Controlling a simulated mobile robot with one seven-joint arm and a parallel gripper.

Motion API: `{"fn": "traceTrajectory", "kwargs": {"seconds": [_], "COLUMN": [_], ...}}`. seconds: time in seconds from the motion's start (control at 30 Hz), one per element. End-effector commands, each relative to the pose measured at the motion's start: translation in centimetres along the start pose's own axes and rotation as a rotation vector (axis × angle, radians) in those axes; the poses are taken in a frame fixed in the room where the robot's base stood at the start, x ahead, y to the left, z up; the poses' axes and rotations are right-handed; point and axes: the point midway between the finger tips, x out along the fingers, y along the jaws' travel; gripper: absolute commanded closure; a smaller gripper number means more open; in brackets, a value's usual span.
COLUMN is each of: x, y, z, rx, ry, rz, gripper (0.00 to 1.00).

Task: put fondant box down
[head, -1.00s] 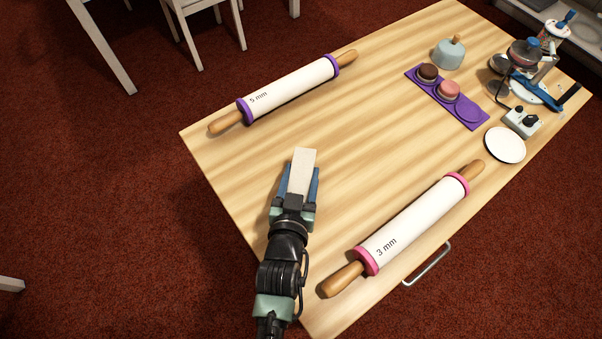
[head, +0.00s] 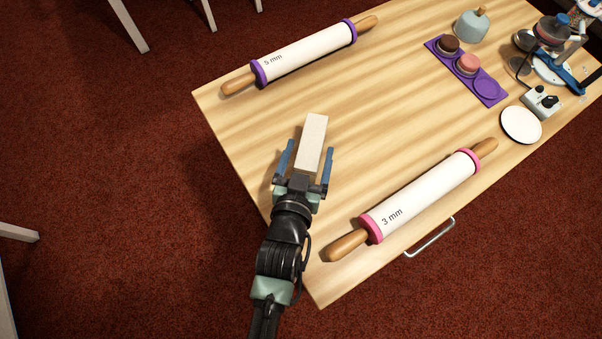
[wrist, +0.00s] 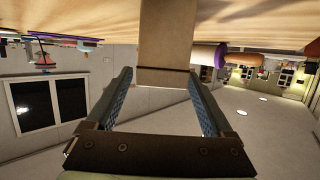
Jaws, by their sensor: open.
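The fondant box (head: 311,145) is a pale, long block on the wooden table (head: 250,130), near its left end. It lies between the two rolling pins. My gripper (head: 307,158) is open around the box's near part, with a blue finger on each side and a gap between each finger and the box. In the wrist view the box (wrist: 166,45) shows between the spread fingers (wrist: 162,80), apart from both, against the table surface at the top of the picture.
A purple-ringed rolling pin (head: 305,53) lies at the back and a pink-ringed one (head: 420,200) at the front right. A purple mat (head: 487,87) with small cakes, a white plate (head: 521,125) and a turntable device (head: 552,30) stand at the far right. The middle of the table is clear.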

Motion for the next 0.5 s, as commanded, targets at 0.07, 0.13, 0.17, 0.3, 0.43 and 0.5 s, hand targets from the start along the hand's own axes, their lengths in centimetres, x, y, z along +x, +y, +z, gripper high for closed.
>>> {"fn": "traceTrajectory", "kwargs": {"seconds": [0.07,0.13,0.17,0.3,0.43,0.5], "x": [-1.9,-3.3,-3.8,-6.1,-7.5,-8.0], "y": [-0.2,-0.1,-0.2,-0.1,-0.1,0.0], "z": [0.1,0.2,0.1,0.1,0.1,0.1], "rx": [0.001,0.0,0.001,0.0,0.0,-0.001], "ry": [-0.002,-0.004,-0.003,-0.002,-0.003,-0.001], "rz": [-0.003,-0.003,-0.003,-0.001,-0.001,0.0], "gripper": [0.14,0.14,0.14,0.14,0.14,0.14]}}
